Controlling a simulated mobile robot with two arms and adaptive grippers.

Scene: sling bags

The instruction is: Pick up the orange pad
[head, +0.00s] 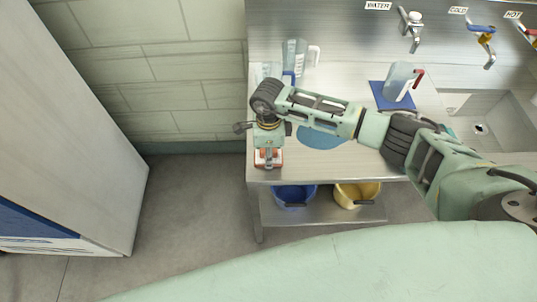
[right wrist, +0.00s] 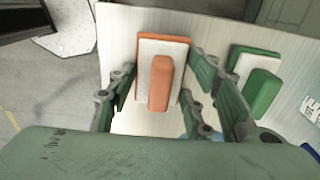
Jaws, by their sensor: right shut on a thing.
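The orange pad (head: 262,163) is at the left front corner of the steel counter (head: 345,172), under my right gripper (head: 268,147). In the right wrist view, the orange pad (right wrist: 160,83) has a pale face and an upright orange handle. My right gripper (right wrist: 163,82) has a finger on each side of it and is shut on it. I cannot tell whether the pad is clear of the surface. My left gripper is in neither view.
A green pad (right wrist: 262,92) lies beside the orange one. A clear jug (head: 294,55) and another jug (head: 399,80) on a blue mat (head: 379,93) stand behind my arm. A blue bucket (head: 294,195) and yellow bucket (head: 357,194) sit below. A sink (head: 485,125) is at right.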

